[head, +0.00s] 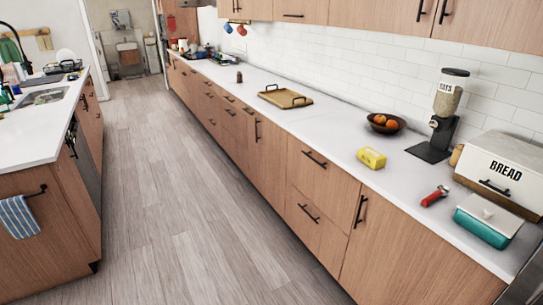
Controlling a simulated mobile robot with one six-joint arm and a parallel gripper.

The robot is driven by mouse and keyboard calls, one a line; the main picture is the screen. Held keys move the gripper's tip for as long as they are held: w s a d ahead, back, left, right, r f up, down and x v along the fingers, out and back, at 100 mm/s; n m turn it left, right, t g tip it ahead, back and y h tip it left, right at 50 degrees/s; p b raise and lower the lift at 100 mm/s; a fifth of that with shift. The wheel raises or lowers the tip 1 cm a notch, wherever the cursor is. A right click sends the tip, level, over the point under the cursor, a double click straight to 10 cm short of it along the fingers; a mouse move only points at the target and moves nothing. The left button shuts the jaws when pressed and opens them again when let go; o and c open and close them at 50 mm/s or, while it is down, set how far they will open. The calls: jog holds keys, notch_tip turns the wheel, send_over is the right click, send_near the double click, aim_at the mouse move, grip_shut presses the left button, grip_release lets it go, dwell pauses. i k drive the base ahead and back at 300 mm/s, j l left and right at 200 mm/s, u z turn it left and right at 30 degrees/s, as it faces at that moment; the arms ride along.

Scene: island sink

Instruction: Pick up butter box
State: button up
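A small yellow box (371,158), which looks like the butter box, lies on the white counter (338,136) at the right, near its front edge. It sits in front of a dark bowl and apart from the things around it. Any print on it is too small to read. My gripper does not show in the head view.
Around the box stand a bowl of orange fruit (386,123), an oats dispenser (445,112), a red-handled tool (434,196), a teal-and-white container (488,220) and a bread bin (502,170). A wooden tray (285,98) lies farther back. The floor (165,200) before the cabinets is clear.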

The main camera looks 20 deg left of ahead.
aim_at(375, 161)
jog(key=u, duration=0.3)
jog(key=i+j, duration=0.2)
jog(key=i, duration=0.35)
jog(key=i+j+z, duration=0.15)
jog(key=i, duration=0.35)
jog(key=i+j, duration=0.3)
jog(key=i, duration=0.25)
jog(key=i+j+z, duration=0.15)
jog(key=i, duration=0.35)
jog(key=i+j, duration=0.4)
jog(key=i, duration=0.15)
jog(key=l+z, duration=0.05)
